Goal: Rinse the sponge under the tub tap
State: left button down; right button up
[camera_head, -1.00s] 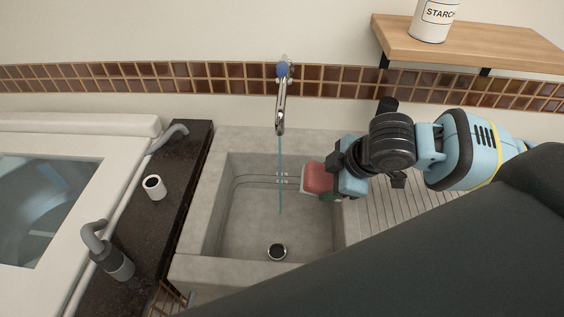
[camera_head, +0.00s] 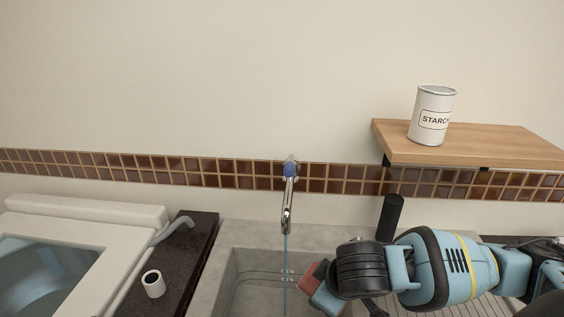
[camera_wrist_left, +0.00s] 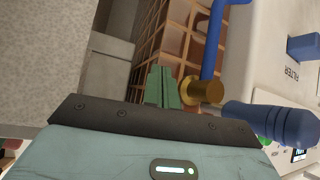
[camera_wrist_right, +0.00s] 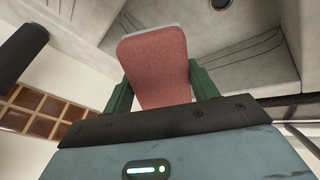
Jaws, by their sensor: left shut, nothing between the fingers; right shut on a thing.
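The reddish sponge (camera_wrist_right: 155,65) is between the green fingers of my right gripper (camera_wrist_right: 158,92), which is shut on it. In the head view the sponge (camera_head: 311,275) is over the tub (camera_head: 233,268), just right of the thin water stream (camera_head: 285,262). The stream runs down from the tap (camera_head: 288,205) and appears apart from the sponge. In the right wrist view the pale tub lies behind the sponge. My left gripper (camera_wrist_left: 163,85) is shut and empty, and is outside the head view. The tub's bottom is cut off in the head view.
A wooden shelf (camera_head: 470,144) with a starch can (camera_head: 432,116) is at upper right. A dark upright cylinder (camera_head: 391,217) stands behind my right arm. Blue pipes (camera_wrist_left: 213,45) are near my left gripper.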

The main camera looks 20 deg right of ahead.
aim_at(318, 283)
jog(key=m+h, duration=0.1)
jog(key=m, duration=0.1)
jog(key=a+r+m, duration=0.1)
jog(key=shift+w+a+m+g+h, duration=0.2)
jog(key=shift+m+g+h, duration=0.1)
jog(key=shift+m+h, duration=0.1)
jog(key=m, duration=0.1)
jog(key=r+m+h, duration=0.1)
jog(key=m, duration=0.1)
jog(key=shift+a+r+g, duration=0.15)
jog(key=shift+a+g, duration=0.1)
jog(key=shift+g, duration=0.15)
jog(key=shift+m, duration=0.3)
